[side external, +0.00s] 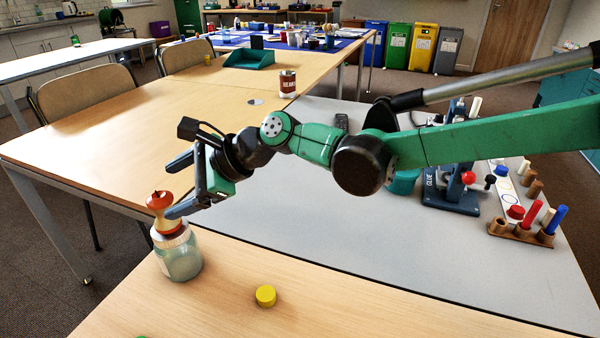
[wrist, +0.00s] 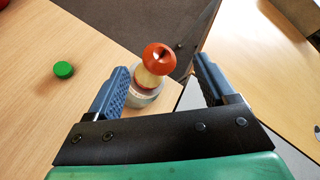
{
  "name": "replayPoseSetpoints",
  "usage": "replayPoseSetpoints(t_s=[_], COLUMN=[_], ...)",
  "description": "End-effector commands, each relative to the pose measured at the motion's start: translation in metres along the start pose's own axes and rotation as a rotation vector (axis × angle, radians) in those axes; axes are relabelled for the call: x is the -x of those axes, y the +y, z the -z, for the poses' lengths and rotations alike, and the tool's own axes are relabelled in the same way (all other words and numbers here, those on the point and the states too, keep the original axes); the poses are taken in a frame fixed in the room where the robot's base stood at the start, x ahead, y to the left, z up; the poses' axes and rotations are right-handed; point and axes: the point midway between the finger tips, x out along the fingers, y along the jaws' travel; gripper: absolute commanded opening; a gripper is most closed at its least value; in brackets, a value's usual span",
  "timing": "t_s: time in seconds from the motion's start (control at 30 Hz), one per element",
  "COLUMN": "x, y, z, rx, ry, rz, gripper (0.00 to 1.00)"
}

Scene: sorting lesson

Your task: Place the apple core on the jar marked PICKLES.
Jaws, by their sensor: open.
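The apple core (side external: 160,202), red at its ends and pale in the middle, stands upright on the lid of a glass jar (side external: 180,260) near the table's edge. In the wrist view the apple core (wrist: 158,60) and the jar (wrist: 146,98) show between the two fingers. No label can be read on the jar. My gripper (side external: 173,190) is open beside the apple core. In the wrist view my gripper (wrist: 163,66) has its blue fingers wide apart, with a gap on the right of the core. One fingertip overlaps the core's foot in the side view; contact cannot be told.
A yellow cap (side external: 265,296) lies on the table right of the jar, and a green cap (wrist: 64,70) shows in the wrist view. A labelled can (side external: 288,84) and a green tray (side external: 248,60) stand farther back. A peg rack (side external: 520,232) is at right.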

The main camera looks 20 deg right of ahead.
Motion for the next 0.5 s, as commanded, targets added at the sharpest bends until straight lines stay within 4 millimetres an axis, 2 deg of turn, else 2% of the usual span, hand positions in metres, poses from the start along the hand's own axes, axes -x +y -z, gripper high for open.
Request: replayPoseSetpoints(t_s=[0.1, 0.3, 0.5], x=[0.024, 0.055, 0.071], y=[0.0, 0.0, 0.0], z=[0.0, 0.001, 0.0], rx=[-0.001, -0.001, 0.002], ry=[0.001, 0.001, 0.001], rz=[0.001, 0.001, 0.001], gripper=[0.77, 0.77, 0.77])
